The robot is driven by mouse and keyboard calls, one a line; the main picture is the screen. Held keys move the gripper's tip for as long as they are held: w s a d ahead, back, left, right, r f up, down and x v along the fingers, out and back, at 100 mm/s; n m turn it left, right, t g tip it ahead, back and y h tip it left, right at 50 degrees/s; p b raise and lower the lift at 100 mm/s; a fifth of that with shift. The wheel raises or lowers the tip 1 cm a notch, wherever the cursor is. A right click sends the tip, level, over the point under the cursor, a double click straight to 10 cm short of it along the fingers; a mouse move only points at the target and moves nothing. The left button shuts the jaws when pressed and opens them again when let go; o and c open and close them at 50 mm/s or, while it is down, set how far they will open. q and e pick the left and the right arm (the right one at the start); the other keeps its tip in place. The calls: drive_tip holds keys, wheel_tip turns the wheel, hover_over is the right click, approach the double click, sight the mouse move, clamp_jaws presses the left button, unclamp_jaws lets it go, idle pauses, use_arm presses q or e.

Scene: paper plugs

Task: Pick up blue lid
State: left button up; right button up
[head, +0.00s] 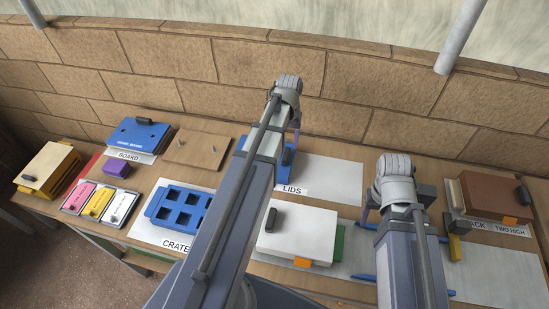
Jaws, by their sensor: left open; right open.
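The blue lid (288,160) lies by the paper marked LIDS, near the middle of the table. It has a dark handle, and my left arm covers much of its left side. My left gripper (294,143) reaches down from the bent wrist over the lid's back part. It is open, but its fingertips are mostly hidden, and I cannot tell whether they touch the lid. My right gripper (372,212) is open, low over the table to the right; its wrist and arm hide most of it.
A blue crate (152,209), a blue board (125,133) and a wooden peg board (190,158) stand left. A white lid (318,228) with a dark handle is in front. A brown block (490,194) stands right. A stone wall (240,62) runs behind. The LIDS paper (335,178) is bare at right.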

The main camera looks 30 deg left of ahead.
sight(285, 157)
use_arm(q)
drive_tip(key=shift+a+f+b, duration=0.1)
drive_tip(key=shift+f+b, duration=1.2)
use_arm(e)
drive_tip(key=shift+f, duration=1.3)
use_arm(q)
drive_tip(key=shift+f, duration=0.1)
use_arm(e)
drive_tip(key=shift+f, duration=0.1)
use_arm(q)
wheel_tip(285, 157, down, 5)
drive_tip(key=b, duration=0.5)
drive_tip(key=shift+f, duration=0.1)
use_arm(e)
wheel_tip(285, 157, down, 5)
drive_tip(key=shift+a+f, duration=0.1)
use_arm(q)
clamp_jaws()
